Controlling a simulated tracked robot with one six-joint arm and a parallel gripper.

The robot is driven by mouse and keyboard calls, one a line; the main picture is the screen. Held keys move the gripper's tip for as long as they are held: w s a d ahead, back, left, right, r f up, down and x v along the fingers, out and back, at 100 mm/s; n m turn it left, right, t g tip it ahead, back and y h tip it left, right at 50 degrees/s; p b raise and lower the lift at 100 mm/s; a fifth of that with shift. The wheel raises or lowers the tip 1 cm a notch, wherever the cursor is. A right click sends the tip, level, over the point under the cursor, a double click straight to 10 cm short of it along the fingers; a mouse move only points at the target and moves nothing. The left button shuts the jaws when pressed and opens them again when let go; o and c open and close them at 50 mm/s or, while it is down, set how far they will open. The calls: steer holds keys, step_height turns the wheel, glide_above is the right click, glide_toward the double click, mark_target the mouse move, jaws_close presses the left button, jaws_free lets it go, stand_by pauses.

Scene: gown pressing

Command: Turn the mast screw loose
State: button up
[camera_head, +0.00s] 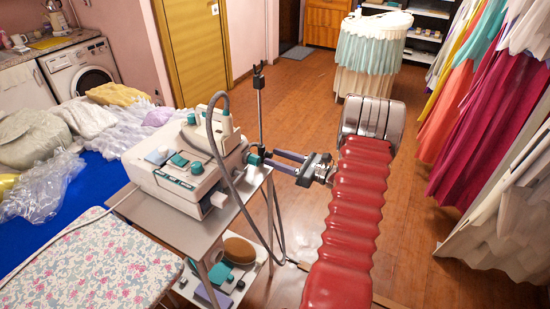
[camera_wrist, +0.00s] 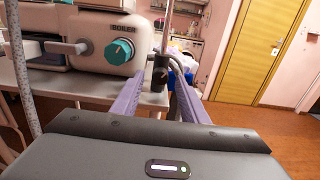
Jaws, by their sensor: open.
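The mast (camera_head: 261,108) is a thin dark upright rod beside the white boiler (camera_head: 172,190). In the wrist view, the mast (camera_wrist: 168,35) runs down into a dark collar (camera_wrist: 160,72). I cannot clearly make out a separate screw on it. A round teal knob (camera_wrist: 119,51) sits on the boiler's end, under the word BOILER. My gripper (camera_head: 272,158) is open and level, its lavender fingers pointing at the mast's foot. In the wrist view, the fingers of my gripper (camera_wrist: 162,84) appear either side of the collar. I cannot tell whether they touch it.
The boiler stands on a grey trolley (camera_head: 200,228) with a lower shelf. A grey hose (camera_head: 236,195) loops down close to my gripper. A flowered ironing board (camera_head: 95,265) is at the left front. Hanging gowns (camera_head: 480,110) line the right. Wooden floor (camera_head: 300,100) is clear behind.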

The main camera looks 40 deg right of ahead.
steer(key=shift+w+a, duration=0.2)
steer(key=shift+w, duration=0.35)
steer(key=shift+c, duration=0.5)
jaws_close()
